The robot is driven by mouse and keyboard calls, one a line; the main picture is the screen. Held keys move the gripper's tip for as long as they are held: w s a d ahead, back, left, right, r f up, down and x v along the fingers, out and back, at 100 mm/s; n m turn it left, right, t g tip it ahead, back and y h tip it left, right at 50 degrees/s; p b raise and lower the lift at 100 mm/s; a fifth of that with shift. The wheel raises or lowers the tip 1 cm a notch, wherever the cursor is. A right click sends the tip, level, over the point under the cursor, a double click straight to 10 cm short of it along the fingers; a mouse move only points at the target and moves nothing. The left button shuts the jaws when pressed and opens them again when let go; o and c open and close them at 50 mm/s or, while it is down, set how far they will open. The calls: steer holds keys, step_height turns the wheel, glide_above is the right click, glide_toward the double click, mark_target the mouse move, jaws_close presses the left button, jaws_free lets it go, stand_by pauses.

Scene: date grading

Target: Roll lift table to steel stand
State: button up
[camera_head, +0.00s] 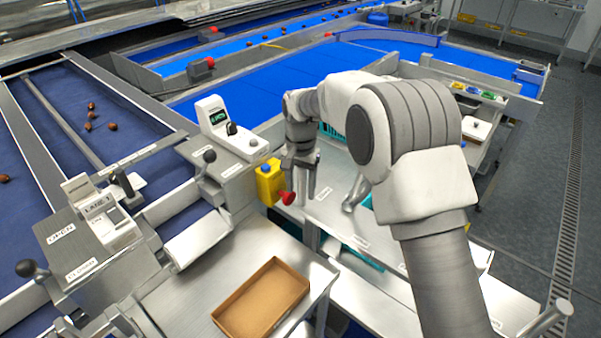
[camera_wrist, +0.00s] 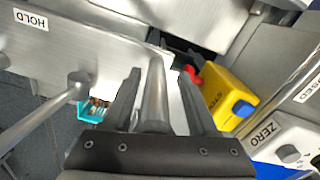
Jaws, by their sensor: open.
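My gripper (camera_head: 301,194) points downward beside a grey metal surface (camera_head: 325,212) with a white HOLD label. In the wrist view my gripper (camera_wrist: 159,65) is open, and a grey metal post (camera_wrist: 155,100) shows between its two fingers. I cannot tell whether they touch it. A second grey post with a rounded end (camera_head: 356,193) rises from the labelled surface, partly behind my arm. A separate steel table (camera_head: 185,300) stands at the lower centre with a shallow brown tray (camera_head: 262,300) on it. The frames do not show clearly which is the lift table and which the steel stand.
Blue conveyor belts (camera_head: 290,78) run behind, and a belt with several dates (camera_head: 80,105) is at left. Open grey floor (camera_head: 535,190) lies at right.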

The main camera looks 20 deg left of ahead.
step_height(320, 180, up, 17)
steer(key=shift+r, duration=0.15)
stand_by(0.5)
steer(key=s+d+r+t, duration=0.1)
steer(key=s+d+r, duration=0.15)
steer(key=d, duration=0.55)
steer(key=s+d+r+t, duration=0.1)
steer(key=s+d+r, duration=0.1)
steer(key=d+r, duration=0.35)
steer(key=s+d+r+t, duration=0.1)
steer(key=s+d+r, duration=0.1)
steer(key=d, duration=0.7)
steer(key=s+d+f+t, duration=0.1)
steer(key=s+d+f, duration=0.2)
steer(key=s+d, duration=0.4)
steer(key=s+d+f+t, duration=0.1)
steer(key=s+d+f, duration=0.2)
steer(key=s+d, duration=0.4)
steer(key=s, duration=0.4)
steer(key=shift+d+f+n+t, duration=0.25)
steer(key=shift+d+n+t, duration=0.05)
steer(key=shift+d, duration=0.1)
